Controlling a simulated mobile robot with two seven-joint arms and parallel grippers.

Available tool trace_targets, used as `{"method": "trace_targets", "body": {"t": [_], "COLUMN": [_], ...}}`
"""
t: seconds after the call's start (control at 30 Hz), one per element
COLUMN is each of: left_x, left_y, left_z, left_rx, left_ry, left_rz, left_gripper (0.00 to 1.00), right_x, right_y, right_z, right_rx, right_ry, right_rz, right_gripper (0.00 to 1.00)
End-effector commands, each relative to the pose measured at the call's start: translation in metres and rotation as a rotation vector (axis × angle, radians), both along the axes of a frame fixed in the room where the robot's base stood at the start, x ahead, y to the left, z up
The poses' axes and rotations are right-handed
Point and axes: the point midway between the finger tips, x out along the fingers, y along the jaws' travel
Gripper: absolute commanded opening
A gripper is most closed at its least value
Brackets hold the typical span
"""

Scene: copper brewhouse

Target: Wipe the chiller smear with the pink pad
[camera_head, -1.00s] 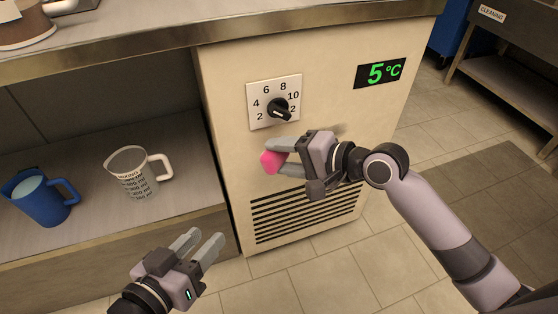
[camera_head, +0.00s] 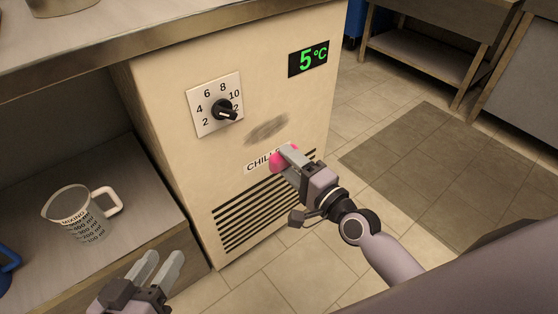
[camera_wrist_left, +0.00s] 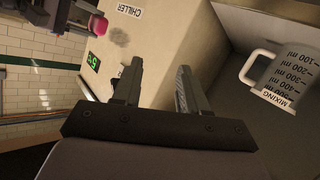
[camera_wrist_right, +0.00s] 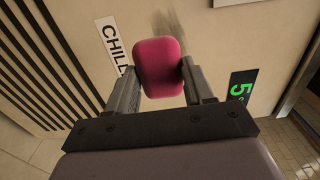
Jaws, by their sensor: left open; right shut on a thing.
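The chiller (camera_head: 180,160) is a cream cabinet with a dark grey-brown smear (camera_head: 267,129) on its front, right of the dial. My right gripper (camera_head: 284,157) is shut on the pink pad (camera_head: 276,161) in front of the chiller, just below the smear and over part of the label. In the right wrist view the pad (camera_wrist_right: 158,66) sits between both fingertips, with part of the smear (camera_wrist_right: 170,22) behind it. I cannot tell whether the pad touches the panel. My left gripper (camera_head: 157,268) is open and empty at the lower left; the smear also shows in the left wrist view (camera_wrist_left: 119,36).
The dial (camera_head: 224,110) sticks out left of the smear, with a green 5°C display (camera_head: 308,58) at upper right. Vent slots (camera_head: 250,212) lie below the label (camera_head: 258,164). A mixing jug (camera_head: 80,215) and part of a blue mug (camera_head: 6,262) stand on the left shelf.

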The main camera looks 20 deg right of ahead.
Motion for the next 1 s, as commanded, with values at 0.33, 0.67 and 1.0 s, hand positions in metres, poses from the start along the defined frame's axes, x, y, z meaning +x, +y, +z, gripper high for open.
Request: {"method": "trace_targets", "body": {"t": [0.33,0.67,1.0], "left_x": [-0.001,-0.001,0.001], "left_y": [0.000,-0.001,-0.007], "left_z": [0.002,-0.002,0.008], "left_rx": [-0.003,-0.007,-0.040], "left_ry": [0.001,0.013,0.073], "left_rz": [-0.002,-0.005,-0.013], "left_gripper": [0.43,0.43,0.43], "right_x": [0.000,0.032,0.050], "right_y": [0.000,0.011,0.018], "right_z": [0.001,0.001,0.026], "right_rx": [-0.001,0.001,-0.001], "right_ry": [0.000,-0.003,0.000], "right_rz": [-0.001,-0.003,-0.001], "right_gripper": [0.01,0.01,0.01]}}
